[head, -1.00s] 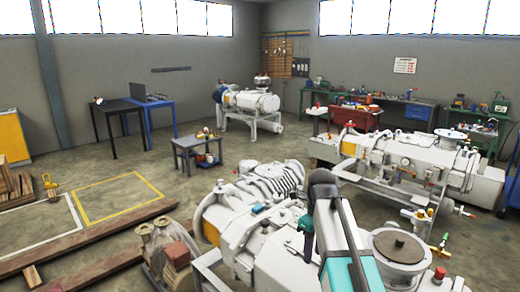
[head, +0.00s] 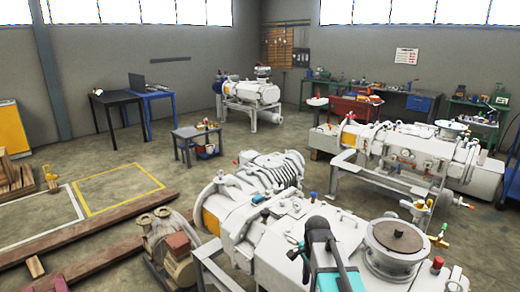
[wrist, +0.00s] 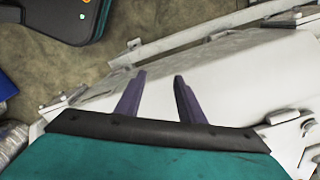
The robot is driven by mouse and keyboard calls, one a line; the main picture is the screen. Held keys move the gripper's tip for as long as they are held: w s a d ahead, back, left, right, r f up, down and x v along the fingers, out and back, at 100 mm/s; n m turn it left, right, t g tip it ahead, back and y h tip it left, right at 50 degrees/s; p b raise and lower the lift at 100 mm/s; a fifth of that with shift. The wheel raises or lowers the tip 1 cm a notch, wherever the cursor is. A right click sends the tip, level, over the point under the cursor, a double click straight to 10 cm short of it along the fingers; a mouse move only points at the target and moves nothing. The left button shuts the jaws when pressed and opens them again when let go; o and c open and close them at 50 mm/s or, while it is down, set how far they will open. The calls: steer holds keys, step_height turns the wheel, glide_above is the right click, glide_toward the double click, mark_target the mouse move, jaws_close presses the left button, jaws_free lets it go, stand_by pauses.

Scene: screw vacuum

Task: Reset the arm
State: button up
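My arm, black and teal, shows in the head view at the lower middle (head: 325,250), in front of a large white vacuum machine (head: 290,228). My gripper (wrist: 159,75) shows in the wrist view as two dark purple fingers standing apart with nothing between them. It is open and empty. Behind the fingers lies a broad white machine surface (wrist: 230,70); I cannot tell how far it is from the fingertips. In the head view I cannot make out the fingers.
A round flanged port (head: 396,240) rises at the machine's right. A second white machine (head: 410,150) stands behind it. A brown pump (head: 170,245) and wooden beams (head: 100,228) lie to the left. A small grey table (head: 197,133) stands mid-room, with open floor around it.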

steer(key=s+f+n, duration=0.4)
steer(key=f+n, duration=0.3)
steer(key=f, duration=0.1)
steer(key=s+f+n, duration=0.5)
steer(key=f+n, duration=0.3)
steer(key=s+f+g, duration=0.3)
steer(key=s+f, duration=0.6)
steer(key=s, duration=0.3)
steer(key=s+f+g+b, duration=0.1)
steer(key=s+f+g, duration=0.1)
steer(key=s+f, duration=0.8)
steer(key=s, duration=0.3)
steer(key=shift+s+d+f+g+b, duration=0.15)
steer(key=shift+s+f+g+b, duration=0.15)
steer(key=shift+g, duration=0.1)
